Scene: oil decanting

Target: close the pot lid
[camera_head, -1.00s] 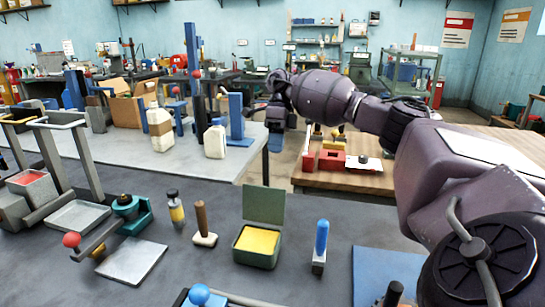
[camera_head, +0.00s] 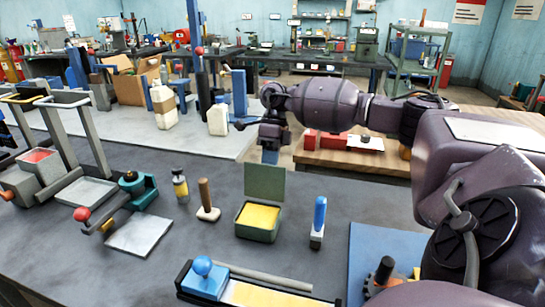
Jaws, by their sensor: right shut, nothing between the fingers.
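The pot is a small green square box (camera_head: 243,231) with yellow contents (camera_head: 259,216). It stands on the dark bench, in the middle of the head view. Its green lid (camera_head: 265,183) stands open, upright at the pot's back edge. My right gripper (camera_head: 270,157) hangs pointing down just above and behind the top edge of the lid, shut and empty. I cannot tell whether it touches the lid. My left gripper is not in view.
A wooden-handled tool (camera_head: 205,195) and a small bottle (camera_head: 180,186) stand left of the pot. A blue-handled tool (camera_head: 319,215) stands to its right. A tray with a blue-knobbed block (camera_head: 205,280) lies in front. Bare bench lies around the pot.

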